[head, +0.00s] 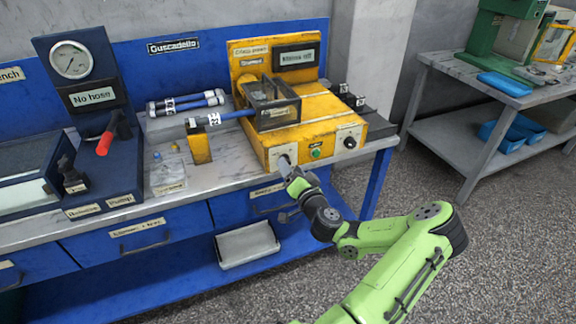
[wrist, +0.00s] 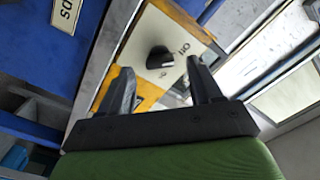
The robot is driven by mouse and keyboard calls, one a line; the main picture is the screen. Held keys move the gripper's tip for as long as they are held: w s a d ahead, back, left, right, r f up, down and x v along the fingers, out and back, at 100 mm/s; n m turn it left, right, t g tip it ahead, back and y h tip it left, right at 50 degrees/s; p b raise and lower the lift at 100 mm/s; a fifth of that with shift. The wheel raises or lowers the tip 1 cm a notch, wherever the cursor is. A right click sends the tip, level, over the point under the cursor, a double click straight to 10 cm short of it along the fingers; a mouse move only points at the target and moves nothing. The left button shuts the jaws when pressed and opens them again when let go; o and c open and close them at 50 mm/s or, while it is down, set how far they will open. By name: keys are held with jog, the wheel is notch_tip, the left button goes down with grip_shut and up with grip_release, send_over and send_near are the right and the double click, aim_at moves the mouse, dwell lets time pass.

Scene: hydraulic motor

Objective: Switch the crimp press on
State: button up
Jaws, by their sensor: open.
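The yellow crimp press (head: 315,127) stands on the workbench, with a blue-banded hose across its top holder. Its front has a pale plate (head: 285,157) at the left, a green button (head: 316,153), and a black knob on a white plate (head: 350,142) at the right. My gripper (head: 289,172) is close in front of the left plate and partly hides it. In the wrist view, a black rotary switch (wrist: 160,59) sits on a pale plate with small markings, too blurred to read surely. My open, empty gripper (wrist: 158,70) has its fingertips on either side of the switch, seemingly short of it.
A dark sign (head: 297,57) is on the press's back panel. A grey tray (head: 247,245) sits below the drawers. A second table (head: 455,75) stands at the right.

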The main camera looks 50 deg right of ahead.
jog(key=shift+x, duration=1.5)
jog(key=c, duration=1)
jog(key=shift+c, duration=0.2)
jog(key=shift+m+p, duration=4.6)
jog(key=shift+m, duration=4.3)
